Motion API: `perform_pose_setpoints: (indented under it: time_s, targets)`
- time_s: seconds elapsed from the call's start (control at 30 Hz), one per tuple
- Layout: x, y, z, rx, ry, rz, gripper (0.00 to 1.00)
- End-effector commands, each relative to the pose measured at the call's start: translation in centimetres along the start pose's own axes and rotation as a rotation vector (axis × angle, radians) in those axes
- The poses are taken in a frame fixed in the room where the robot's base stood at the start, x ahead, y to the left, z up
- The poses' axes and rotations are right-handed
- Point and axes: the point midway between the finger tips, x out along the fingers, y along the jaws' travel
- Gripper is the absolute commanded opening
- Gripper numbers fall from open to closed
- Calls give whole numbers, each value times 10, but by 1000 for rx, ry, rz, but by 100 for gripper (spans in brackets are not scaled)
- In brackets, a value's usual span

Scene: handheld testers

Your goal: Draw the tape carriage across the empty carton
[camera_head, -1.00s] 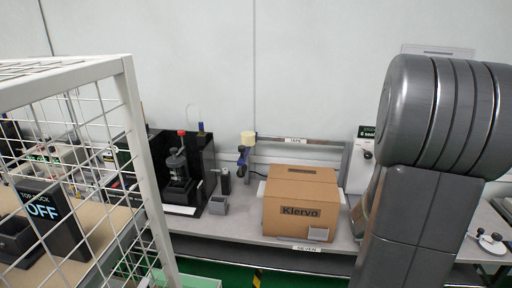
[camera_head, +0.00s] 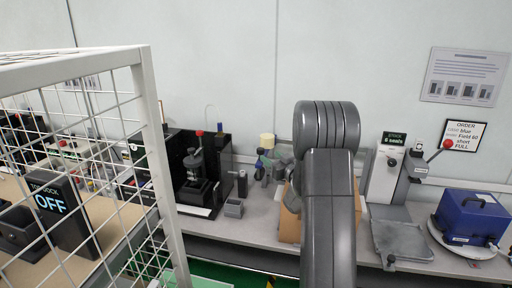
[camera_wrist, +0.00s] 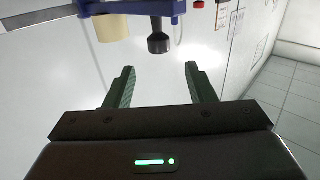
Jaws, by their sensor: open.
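The tape carriage (camera_head: 262,165) stands at the left end of its rail, with a cream tape roll (camera_head: 266,141) on top. In the wrist view the blue carriage (camera_wrist: 130,7) is at the top, with the tape roll (camera_wrist: 111,28) and a black knob (camera_wrist: 158,42) hanging from it. My gripper (camera_wrist: 160,68) is open and empty; its two fingers point toward the knob, which lies beyond the fingertips and between their lines. The brown carton (camera_head: 289,222) sits on the bench, mostly hidden behind my arm. My gripper is hidden in the head view.
A wire cage (camera_head: 150,130) stands at the near left. A seal dispenser (camera_head: 388,170), a grey plate (camera_head: 402,240) and a blue case (camera_head: 472,217) are on the right.

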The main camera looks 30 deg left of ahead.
Motion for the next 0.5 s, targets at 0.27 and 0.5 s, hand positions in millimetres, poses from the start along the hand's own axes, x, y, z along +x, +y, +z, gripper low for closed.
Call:
perform_pose_setpoints:
  time_s: [0.27,0.5]
  targets:
    - [62,0,-2,-1,-1,0,50]
    - [95,0,-1,0,-2,1,50]
